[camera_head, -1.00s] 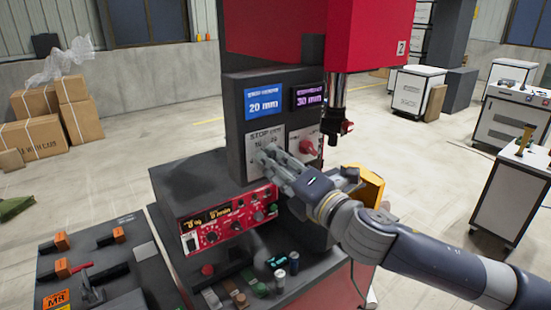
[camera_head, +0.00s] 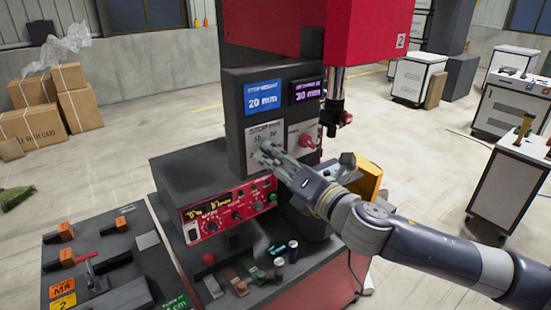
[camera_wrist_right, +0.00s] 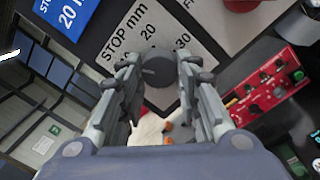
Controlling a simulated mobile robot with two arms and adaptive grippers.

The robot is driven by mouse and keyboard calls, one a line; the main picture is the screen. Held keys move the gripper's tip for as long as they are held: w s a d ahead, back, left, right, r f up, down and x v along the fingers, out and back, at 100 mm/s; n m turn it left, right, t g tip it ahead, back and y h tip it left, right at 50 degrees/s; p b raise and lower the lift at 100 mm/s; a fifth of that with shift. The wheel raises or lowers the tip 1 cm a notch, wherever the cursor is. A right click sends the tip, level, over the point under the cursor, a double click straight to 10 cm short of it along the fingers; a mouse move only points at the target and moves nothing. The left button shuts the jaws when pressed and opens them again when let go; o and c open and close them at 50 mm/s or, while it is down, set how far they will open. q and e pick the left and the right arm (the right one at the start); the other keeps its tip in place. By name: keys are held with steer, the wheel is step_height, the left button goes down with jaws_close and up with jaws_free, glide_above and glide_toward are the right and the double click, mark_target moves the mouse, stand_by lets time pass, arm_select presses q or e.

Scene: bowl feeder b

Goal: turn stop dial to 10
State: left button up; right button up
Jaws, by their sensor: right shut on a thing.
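The stop dial (camera_wrist_right: 158,70) is a dark round knob on a pale plate marked "STOP mm" (camera_wrist_right: 126,36). My right gripper (camera_head: 264,153) reaches the plate from the right in the head view and covers the dial there. In the wrist view its fingers are shut on the dial from both sides. I cannot read which number the dial points at. My left gripper is not in view.
A red knob (camera_head: 306,141) sits on a plate just right of the stop plate. Blue (camera_head: 263,97) and purple (camera_head: 307,91) displays read 20 mm and 30 mm above. A red control panel (camera_head: 226,212) lies below. The spindle (camera_head: 334,100) hangs to the right.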

steer(key=shift+f, duration=0.1)
steer(key=o, duration=1.1)
steer(key=shift+c, duration=0.2)
steer(key=v, duration=1.2)
